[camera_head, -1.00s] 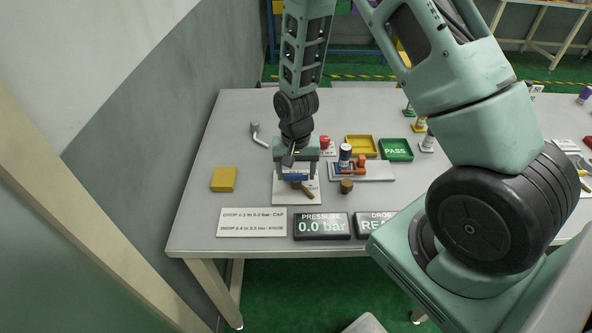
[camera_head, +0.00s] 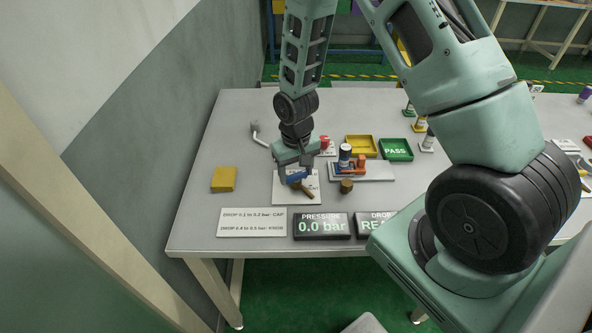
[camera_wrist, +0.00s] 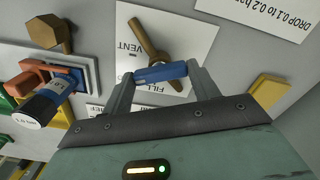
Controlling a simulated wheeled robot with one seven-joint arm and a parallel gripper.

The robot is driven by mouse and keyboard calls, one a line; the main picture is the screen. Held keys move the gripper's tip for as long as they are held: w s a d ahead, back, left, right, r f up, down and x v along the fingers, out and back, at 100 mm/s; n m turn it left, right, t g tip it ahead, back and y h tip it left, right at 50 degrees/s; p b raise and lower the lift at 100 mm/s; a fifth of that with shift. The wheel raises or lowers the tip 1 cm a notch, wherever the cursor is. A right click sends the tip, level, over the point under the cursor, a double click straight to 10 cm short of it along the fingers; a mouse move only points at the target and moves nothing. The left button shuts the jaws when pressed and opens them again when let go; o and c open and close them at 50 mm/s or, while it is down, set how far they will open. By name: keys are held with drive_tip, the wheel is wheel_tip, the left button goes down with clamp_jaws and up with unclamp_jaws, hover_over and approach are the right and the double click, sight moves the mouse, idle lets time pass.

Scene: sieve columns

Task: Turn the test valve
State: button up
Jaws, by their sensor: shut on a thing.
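The test valve has a bronze lever (camera_wrist: 146,38) with a blue grip (camera_wrist: 160,73); the blue grip (camera_head: 297,178) also shows in the head view. It sits on a white plate (camera_wrist: 200,40) marked VENT and FILL, and the plate (camera_head: 283,194) lies near the table's left front. My gripper (camera_wrist: 163,76) is shut on the blue grip, one finger at each end. In the head view my gripper (camera_head: 296,170) comes down from behind the valve. The bronze lever points towards the lower right there.
A pressure display (camera_head: 321,226) reads 0.0 bar beside a drop-limits card (camera_head: 251,222). A tray (camera_head: 376,177) with a blue-and-white bottle and orange part stands to the right, near a brass knob (camera_head: 347,187). A yellow block (camera_head: 223,180) lies left.

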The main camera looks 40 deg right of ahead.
sight(296, 174)
drive_tip(key=n, duration=0.6)
drive_tip(key=shift+r+p, duration=0.1)
drive_tip(key=shift+p, duration=0.2)
drive_tip(key=n+p, duration=0.1)
drive_tip(key=n, duration=0.5)
drive_tip(key=shift+w+n, duration=0.1)
drive_tip(key=shift+n, duration=0.2)
drive_tip(key=o, duration=1)
wheel_tip(296, 174, up, 17)
drive_tip(key=shift+r+p, duration=0.15)
drive_tip(key=shift+p, duration=0.35)
drive_tip(key=s+a+r+m, duration=0.1)
drive_tip(key=s+a+r, duration=0.1)
drive_tip(key=s+a, duration=0.4)
drive_tip(key=s+a+r+m, duration=0.1)
drive_tip(key=s+a+r, duration=0.2)
drive_tip(key=s+a, duration=0.3)
drive_tip(key=s+a+r+m, duration=0.1)
drive_tip(key=s+a+r, duration=0.2)
drive_tip(key=s+a, duration=0.3)
drive_tip(key=shift+s+a+r+y, duration=0.1)
drive_tip(key=shift+s+a+y, duration=0.05)
drive_tip(key=shift+s, duration=1)
drive_tip(key=shift+s+a+r+y, duration=0.1)
drive_tip(key=shift+s+a+y, duration=0.05)
drive_tip(key=shift+s, duration=0.95)
